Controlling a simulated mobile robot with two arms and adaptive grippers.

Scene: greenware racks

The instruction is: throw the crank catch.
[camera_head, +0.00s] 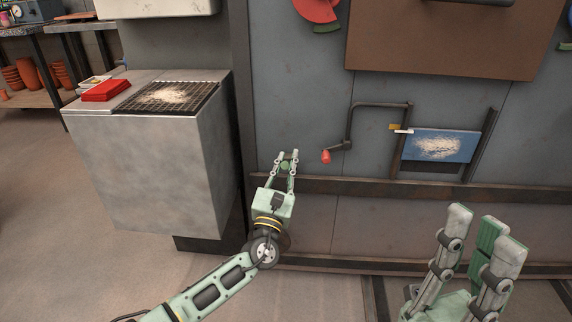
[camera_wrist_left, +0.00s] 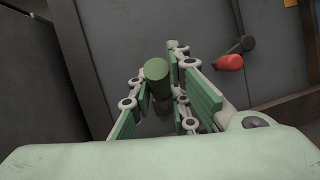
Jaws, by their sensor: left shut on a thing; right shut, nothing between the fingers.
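The crank (camera_head: 378,106) is a dark bent bar on the grey wall panel, with a red grip (camera_head: 326,156) hanging at its lower left end. The red grip also shows in the left wrist view (camera_wrist_left: 230,62). A small yellow piece with a white tab (camera_head: 403,131) sits near the crank's right end; I cannot tell if it is the catch. My left gripper (camera_head: 288,156) is left of the red grip, apart from it, shut on a dark green cylinder (camera_wrist_left: 157,75). My right gripper (camera_head: 485,225) is shut and empty at lower right, below the blue panel.
A blue tray-like panel (camera_head: 411,145) with pale powder is right of the crank, between dark posts. A ledge (camera_head: 330,187) runs below. A metal cabinet (camera_head: 150,165) with a powdered grate and red box stands left. Floor at lower left is clear.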

